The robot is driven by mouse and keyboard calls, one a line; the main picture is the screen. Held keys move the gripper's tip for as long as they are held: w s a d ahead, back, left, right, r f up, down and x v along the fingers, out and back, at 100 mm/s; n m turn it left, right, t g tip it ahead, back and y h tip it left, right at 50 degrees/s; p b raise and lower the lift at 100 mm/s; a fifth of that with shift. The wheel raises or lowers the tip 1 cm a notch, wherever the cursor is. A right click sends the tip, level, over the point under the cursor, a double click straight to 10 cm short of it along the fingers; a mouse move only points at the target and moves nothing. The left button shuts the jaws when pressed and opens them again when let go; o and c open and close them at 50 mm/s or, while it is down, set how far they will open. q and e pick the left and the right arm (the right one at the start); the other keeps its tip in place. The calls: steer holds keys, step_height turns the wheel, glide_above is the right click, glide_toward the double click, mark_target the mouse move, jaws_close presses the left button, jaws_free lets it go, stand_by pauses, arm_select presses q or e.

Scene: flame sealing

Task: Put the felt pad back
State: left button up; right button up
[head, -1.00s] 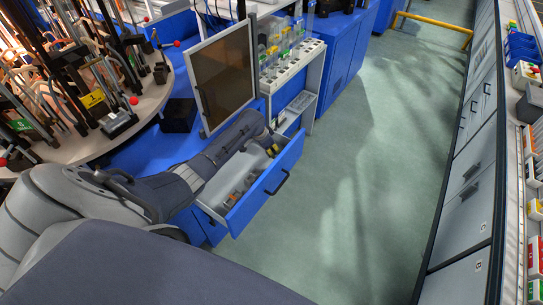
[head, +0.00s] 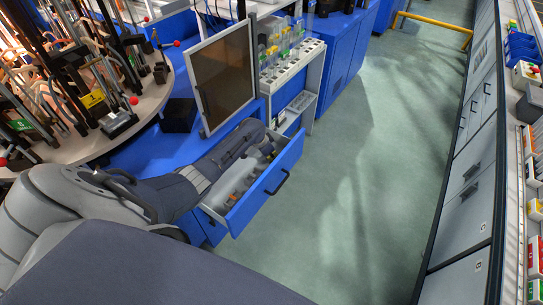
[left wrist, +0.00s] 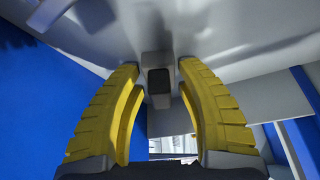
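My left gripper (left wrist: 160,72) shows two yellow fingers in the left wrist view. They stand apart, with a gap on each side of a small grey block with a dark face (left wrist: 160,82). I cannot tell whether this block is the felt pad. In the head view my left arm reaches over the open blue drawer (head: 262,190), and its gripper is at the drawer's far end, mostly hidden by the arm. No felt pad can be made out for certain in the head view. My right gripper is not in view.
Several small items (head: 236,192) lie in the drawer's near part. A dark-screened panel (head: 222,75) stands behind my arm, with a white rack of tubes (head: 292,65) to its right. A round table (head: 150,100) with tools is at left. The green floor is clear.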

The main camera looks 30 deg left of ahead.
arm_select(q)
steer(key=shift+o, duration=1.2)
steer(key=shift+r, duration=0.15)
steer(key=v, duration=1.2)
